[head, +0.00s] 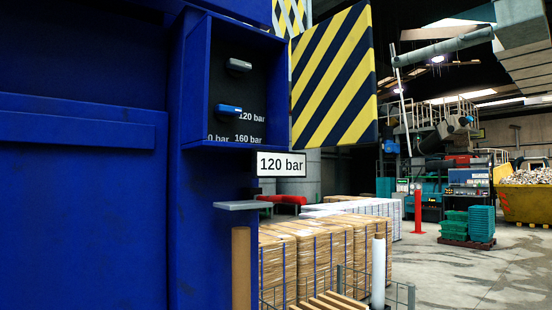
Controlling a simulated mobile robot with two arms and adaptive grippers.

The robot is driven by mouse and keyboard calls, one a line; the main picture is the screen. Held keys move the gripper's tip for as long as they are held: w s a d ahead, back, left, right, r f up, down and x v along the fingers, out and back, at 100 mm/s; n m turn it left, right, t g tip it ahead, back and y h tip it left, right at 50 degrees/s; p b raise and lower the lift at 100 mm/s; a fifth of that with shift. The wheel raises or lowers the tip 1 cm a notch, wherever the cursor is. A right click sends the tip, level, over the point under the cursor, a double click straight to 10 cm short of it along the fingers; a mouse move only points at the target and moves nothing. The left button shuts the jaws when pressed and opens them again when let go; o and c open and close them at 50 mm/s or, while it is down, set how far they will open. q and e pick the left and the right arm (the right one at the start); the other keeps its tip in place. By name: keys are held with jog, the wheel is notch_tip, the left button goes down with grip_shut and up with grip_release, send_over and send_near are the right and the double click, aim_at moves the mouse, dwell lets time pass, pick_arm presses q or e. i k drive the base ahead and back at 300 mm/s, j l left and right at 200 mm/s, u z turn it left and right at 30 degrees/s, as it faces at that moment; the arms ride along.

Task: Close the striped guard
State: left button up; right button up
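The striped guard (334,78) is a yellow and dark blue diagonal-striped panel in the upper middle of the head view. It stands open, swung out to the right of a blue box-shaped recess. The recess (238,90) is uncovered and belongs to a large blue machine. Inside it are a grey lever (238,66) and a blue lever (228,109), with pressure markings such as 120 bar and 160 bar beside the blue one. Neither of my grippers shows in the head view, so nothing is seen touching the guard.
The blue machine wall (80,200) fills the left side. A 120 bar sign (281,164) and a grey ledge (243,205) sit below the recess. Strapped cardboard bales (310,250) stand beyond. Open floor (455,275) lies at right, near teal crates (481,222) and a yellow skip (528,203).

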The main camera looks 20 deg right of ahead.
aim_at(334, 86)
jog(key=l+u, duration=0.15)
jog(key=u, duration=0.2)
jog(key=l+u, duration=0.45)
jog(key=l, duration=0.6)
jog(key=l+u, duration=0.2)
jog(key=l, duration=0.5)
jog(key=k+l+u, duration=0.15)
jog(key=l, duration=0.55)
